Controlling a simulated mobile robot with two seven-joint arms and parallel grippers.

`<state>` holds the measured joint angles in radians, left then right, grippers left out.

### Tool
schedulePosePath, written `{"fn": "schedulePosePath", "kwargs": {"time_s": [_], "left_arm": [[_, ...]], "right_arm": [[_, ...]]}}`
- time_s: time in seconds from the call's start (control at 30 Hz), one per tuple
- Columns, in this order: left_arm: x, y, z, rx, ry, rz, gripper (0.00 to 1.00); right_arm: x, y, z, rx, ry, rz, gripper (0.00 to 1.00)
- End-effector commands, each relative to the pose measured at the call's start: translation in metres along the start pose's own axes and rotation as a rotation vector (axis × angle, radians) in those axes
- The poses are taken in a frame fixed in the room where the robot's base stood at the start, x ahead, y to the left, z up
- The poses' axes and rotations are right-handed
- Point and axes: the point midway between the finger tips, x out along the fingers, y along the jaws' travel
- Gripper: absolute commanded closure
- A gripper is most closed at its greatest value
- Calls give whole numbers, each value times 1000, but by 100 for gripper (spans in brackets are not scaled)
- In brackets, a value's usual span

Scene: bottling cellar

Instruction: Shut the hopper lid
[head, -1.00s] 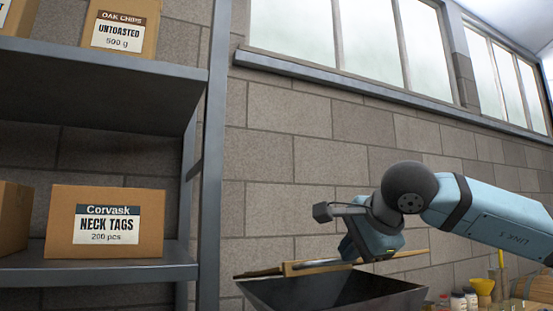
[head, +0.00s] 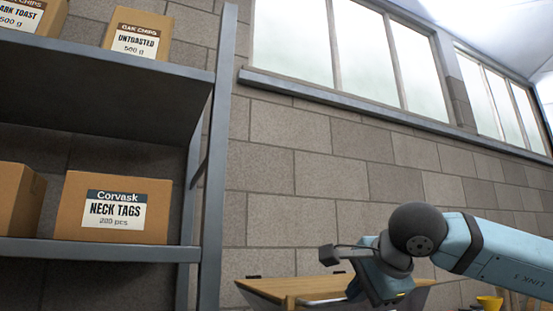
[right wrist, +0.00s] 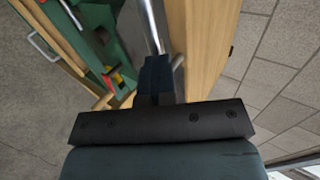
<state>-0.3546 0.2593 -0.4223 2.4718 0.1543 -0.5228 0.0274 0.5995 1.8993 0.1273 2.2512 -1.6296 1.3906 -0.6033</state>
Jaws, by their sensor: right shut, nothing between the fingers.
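The hopper lid (head: 300,288) is a flat wooden board low in the head view, with dark hinges on its wall side. Its top face shows and it looks close to level; I cannot tell whether it rests on the rim. A grey strip (head: 412,297), perhaps the hopper's side, shows by its right end. My right gripper (head: 378,288) is over the lid's right part. In the right wrist view its fingers (right wrist: 158,78) are shut and empty, beside the wooden board (right wrist: 203,40). Whether they touch it is unclear. My left gripper is out of view.
A grey shelf (head: 110,249) with cardboard boxes (head: 116,207) stands at the left. A block wall (head: 300,180) is behind the lid. A yellow funnel (head: 489,302) shows at lower right. The wrist view also has a shiny metal bar (right wrist: 151,25) and green equipment (right wrist: 88,40).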

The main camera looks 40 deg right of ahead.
Motion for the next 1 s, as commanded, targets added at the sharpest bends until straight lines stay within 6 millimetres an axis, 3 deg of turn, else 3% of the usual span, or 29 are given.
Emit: {"fn": "schedulePosePath", "kwargs": {"time_s": [0.4, 0.53, 0.73, 1.0], "left_arm": [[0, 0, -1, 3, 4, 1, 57], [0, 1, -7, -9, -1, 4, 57], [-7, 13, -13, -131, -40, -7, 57], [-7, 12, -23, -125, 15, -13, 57]], "right_arm": [[2, 2, 0, -2, 0, 8, 100], [-4, -5, 0, -2, 0, 7, 100], [-32, -37, -4, -1, -1, -1, 100], [-86, -19, -4, -3, -3, -6, 100]]}}
